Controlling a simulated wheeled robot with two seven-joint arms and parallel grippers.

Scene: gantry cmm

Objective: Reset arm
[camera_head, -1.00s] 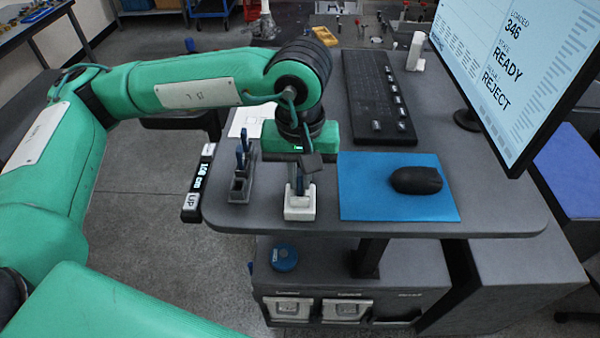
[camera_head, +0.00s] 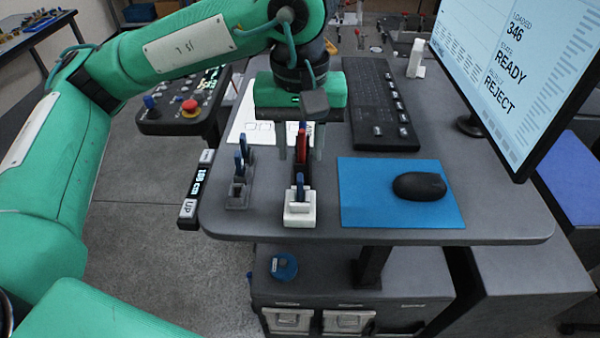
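My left arm comes in from the left, and its green-bodied gripper (camera_head: 300,154) hangs above the grey desk (camera_head: 270,224), pointing down. Its two grey fingers are apart, with nothing held between them that I can see. A red-handled piece (camera_head: 302,147) stands in a dark holder, seen between or just behind the fingers; the exact depth is unclear. A white holder (camera_head: 300,214) with a blue-handled piece (camera_head: 299,186) upright in it stands nearer the desk's front edge, clear of the fingers. My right gripper does not show.
A grey holder (camera_head: 238,197) with blue pieces stands left of the white one. A blue mat (camera_head: 370,205) with a black mouse (camera_head: 419,186), a keyboard (camera_head: 378,105) and a monitor (camera_head: 520,70) lie right. A control panel with red button (camera_head: 190,106) is at left.

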